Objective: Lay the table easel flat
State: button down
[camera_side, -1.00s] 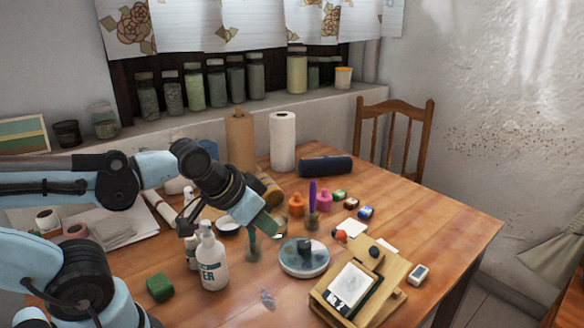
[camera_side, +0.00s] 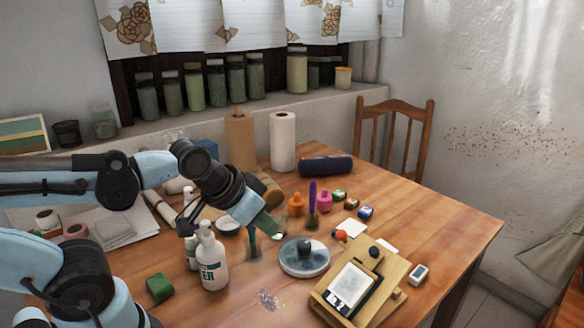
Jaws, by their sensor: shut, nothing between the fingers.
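The wooden table easel (camera_side: 388,285) is at the front right of the table. Its panel is tilted up at a low slant and carries a small white card with a dark print (camera_side: 350,288). A dark round knob (camera_side: 374,252) sits near its top edge. My gripper (camera_side: 272,232) is shut and empty, above the table left of the easel and behind the round palette dish. It is apart from the easel. The fingertips are small and partly lost among the things behind them.
A round dish (camera_side: 304,258) with a dark pot lies between my gripper and the easel. Small paint jars and a purple brush (camera_side: 312,200) are behind. A small white box (camera_side: 418,274) is right of the easel.

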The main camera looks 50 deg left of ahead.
aim_at(340, 232)
jog(key=c, duration=1.7)
grip_release()
jog(key=o, duration=0.3)
jog(key=shift+w+r, duration=0.25)
jog(key=shift+r, duration=0.05)
jog(key=o, duration=0.4)
jog(key=w+d+r+m+g+h, duration=0.3)
jog(key=w+r+m, duration=0.4)
jog(key=w+m, duration=0.1)
jog(key=shift+g, duration=0.3)
jog(key=shift+m, duration=0.5)
jog(key=x, duration=1.1)
jog(key=shift+w+d+f, duration=0.25)
jog(key=shift+d, duration=0.15)
jog(key=shift+c, duration=0.5)
grip_shut()
